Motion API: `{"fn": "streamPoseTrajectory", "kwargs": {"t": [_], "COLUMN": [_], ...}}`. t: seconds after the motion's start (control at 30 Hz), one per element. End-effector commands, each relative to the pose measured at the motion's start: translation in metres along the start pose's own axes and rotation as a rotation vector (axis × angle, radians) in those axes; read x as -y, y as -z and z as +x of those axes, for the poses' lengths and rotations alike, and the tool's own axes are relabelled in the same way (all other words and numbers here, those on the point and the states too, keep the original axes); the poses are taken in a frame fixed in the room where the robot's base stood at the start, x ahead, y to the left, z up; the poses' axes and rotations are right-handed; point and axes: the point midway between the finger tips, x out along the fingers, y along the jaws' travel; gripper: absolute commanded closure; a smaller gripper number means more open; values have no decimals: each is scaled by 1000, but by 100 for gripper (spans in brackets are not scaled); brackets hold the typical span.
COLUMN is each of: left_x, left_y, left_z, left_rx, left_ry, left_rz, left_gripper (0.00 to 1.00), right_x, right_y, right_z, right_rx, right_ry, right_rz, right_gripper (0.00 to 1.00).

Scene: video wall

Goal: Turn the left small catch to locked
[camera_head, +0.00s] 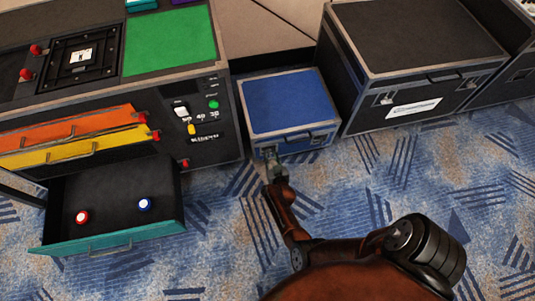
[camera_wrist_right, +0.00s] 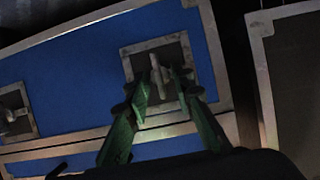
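The small blue case (camera_head: 290,100) stands on the floor with its blue lid shut. The left small catch (camera_head: 270,152) is on its front, partly hidden by my right gripper (camera_head: 274,168). In the right wrist view, a catch (camera_wrist_right: 158,72) with a narrow upright tab sits on a square metal plate. The green fingers of my right gripper (camera_wrist_right: 166,92) stand on either side of this tab, with a gap between them. Contact with the tab cannot be told. A second catch (camera_wrist_right: 12,112) shows at the left edge of that view. My left gripper is out of view.
A console (camera_head: 110,100) with an open drawer (camera_head: 110,190) stands left of the blue case. A large black case (camera_head: 420,60) stands close on its right. The patterned carpet (camera_head: 380,180) in front is clear apart from my arm.

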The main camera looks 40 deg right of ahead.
Motion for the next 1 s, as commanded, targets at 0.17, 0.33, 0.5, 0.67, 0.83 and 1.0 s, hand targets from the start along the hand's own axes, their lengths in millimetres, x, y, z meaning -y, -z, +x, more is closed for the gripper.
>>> {"fn": "streamPoseTrajectory", "kwargs": {"t": [0.17,0.33,0.5,0.67,0.83,1.0], "left_x": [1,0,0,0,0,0], "left_y": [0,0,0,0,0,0], "left_z": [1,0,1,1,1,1], "left_rx": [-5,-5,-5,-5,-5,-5], "left_ry": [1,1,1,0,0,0], "left_rz": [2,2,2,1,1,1], "left_gripper": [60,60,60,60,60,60], "right_x": [-1,0,0,0,0,-1], "right_y": [1,1,1,1,1,2], "right_z": [1,1,1,1,1,2], "right_rx": [-1,-1,-1,-1,-1,-3], "right_ry": [-1,0,0,0,0,0], "right_rz": [0,0,0,0,0,-1], "right_gripper": [78,81,93,100,100,100]}}
